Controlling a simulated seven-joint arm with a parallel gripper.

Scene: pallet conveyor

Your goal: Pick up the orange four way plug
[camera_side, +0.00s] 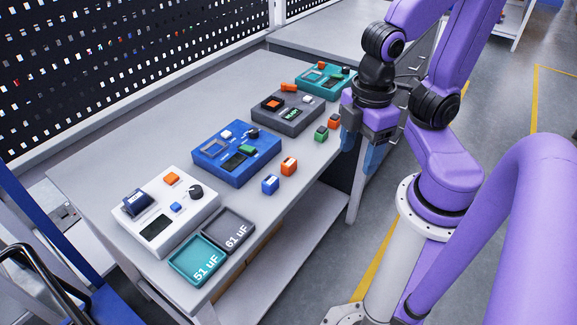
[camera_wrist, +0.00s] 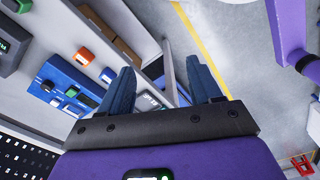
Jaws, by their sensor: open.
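Several orange pieces are in view, and I cannot tell which is the four way plug. In the side view, a loose orange block (camera_side: 288,166) sits near the table's front edge, a red-orange block (camera_side: 334,121) lies farther back beside a green block (camera_side: 321,133), and a longer orange piece (camera_side: 289,87) lies behind the grey unit. My gripper (camera_side: 360,152) is open and empty, fingers down, near the front edge, to the right of the red-orange block. In the wrist view, an orange block (camera_wrist: 84,56) shows left of my gripper (camera_wrist: 160,68).
A white unit (camera_side: 158,232), blue unit (camera_side: 210,170), grey unit (camera_side: 270,120) and teal unit (camera_side: 340,88) stand in a row, some bearing orange pieces. A blue block (camera_side: 270,184) and two labelled trays (camera_side: 178,262) are near the front. A pegboard (camera_side: 100,70) stands behind.

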